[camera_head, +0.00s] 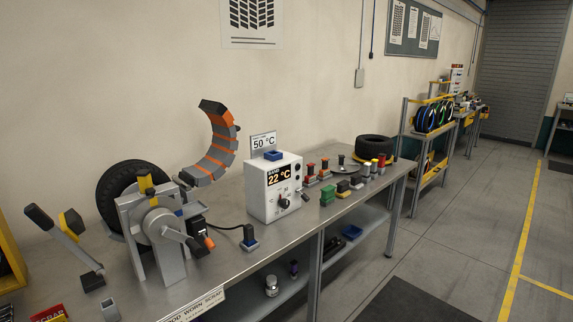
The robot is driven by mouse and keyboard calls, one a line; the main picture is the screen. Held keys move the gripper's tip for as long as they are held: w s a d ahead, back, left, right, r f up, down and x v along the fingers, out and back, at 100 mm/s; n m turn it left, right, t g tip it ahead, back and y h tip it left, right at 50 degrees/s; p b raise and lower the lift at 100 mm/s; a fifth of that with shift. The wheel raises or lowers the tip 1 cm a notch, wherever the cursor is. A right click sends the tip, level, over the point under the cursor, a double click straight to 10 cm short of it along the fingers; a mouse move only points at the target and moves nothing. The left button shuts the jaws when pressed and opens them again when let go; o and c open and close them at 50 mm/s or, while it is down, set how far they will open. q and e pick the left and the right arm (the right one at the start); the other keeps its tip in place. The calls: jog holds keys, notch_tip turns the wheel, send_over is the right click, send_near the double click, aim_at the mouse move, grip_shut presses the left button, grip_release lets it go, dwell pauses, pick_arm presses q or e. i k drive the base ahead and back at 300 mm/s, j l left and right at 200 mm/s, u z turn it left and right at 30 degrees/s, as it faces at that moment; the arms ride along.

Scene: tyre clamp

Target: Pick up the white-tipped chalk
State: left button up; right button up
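I cannot make out the white-tipped chalk for certain. Several small coloured pieces (343,187) stand in a cluster on the right part of the metal workbench (240,262). They show red, orange, green, black and yellow parts and are too small to tell apart well. Neither of my grippers is in view, and no arm of mine shows.
A white control box (273,188) reading 22 °C stands mid-bench, with a 50 °C sign (263,142) behind. A clamp stand (152,235) with a tyre (118,188) and a curved segmented band (216,148) fill the left. Open floor (440,245) lies right.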

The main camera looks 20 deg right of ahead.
aim_at(367, 166)
jog(key=z, duration=1.2)
